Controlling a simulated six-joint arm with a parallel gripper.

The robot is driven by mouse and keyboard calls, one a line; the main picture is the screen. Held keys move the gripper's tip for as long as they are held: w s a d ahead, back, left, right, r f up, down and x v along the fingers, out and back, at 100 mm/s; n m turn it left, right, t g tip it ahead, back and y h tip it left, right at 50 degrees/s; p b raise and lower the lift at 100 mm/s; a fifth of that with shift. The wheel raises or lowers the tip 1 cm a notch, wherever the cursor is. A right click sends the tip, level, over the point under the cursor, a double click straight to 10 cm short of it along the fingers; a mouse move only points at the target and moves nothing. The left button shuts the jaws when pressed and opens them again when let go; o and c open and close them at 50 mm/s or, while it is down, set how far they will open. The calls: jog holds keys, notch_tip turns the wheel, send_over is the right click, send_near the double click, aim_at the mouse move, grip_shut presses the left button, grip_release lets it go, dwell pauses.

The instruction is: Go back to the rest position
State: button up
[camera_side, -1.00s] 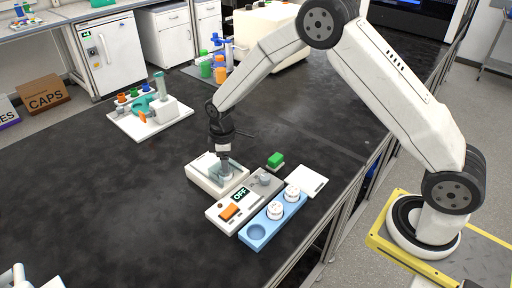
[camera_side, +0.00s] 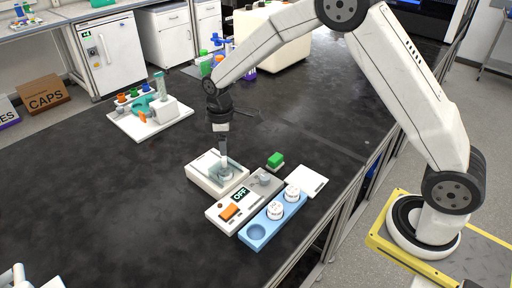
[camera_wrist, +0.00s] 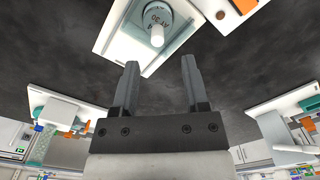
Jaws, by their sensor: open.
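My gripper (camera_side: 223,149) points down above the white device (camera_side: 205,182) on the black bench. In the wrist view my gripper (camera_wrist: 159,80) has its two fingers apart with nothing between them. The side view does not show the fingertips clearly against the device.
Beside the device stand a panel with an "OFF" display (camera_side: 238,194), a blue tray (camera_side: 256,234) with two white round pieces, a green block (camera_side: 275,159) and a white plate (camera_side: 307,181). A white rack (camera_side: 125,124) stands further left.

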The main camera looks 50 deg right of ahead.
jog(key=shift+r, duration=0.7)
jog(key=s+d+r+m+t, duration=0.1)
jog(key=s+m, duration=0.3)
jog(key=s, duration=0.6)
jog(key=s+d+r+m+t, duration=0.1)
jog(key=s+d+m, duration=0.2)
jog(key=s, duration=0.8)
jog(key=shift+s+d+r+m+t, duration=0.2)
jog(key=shift+s+d+m+t, duration=0.1)
jog(key=shift+m, duration=0.7)
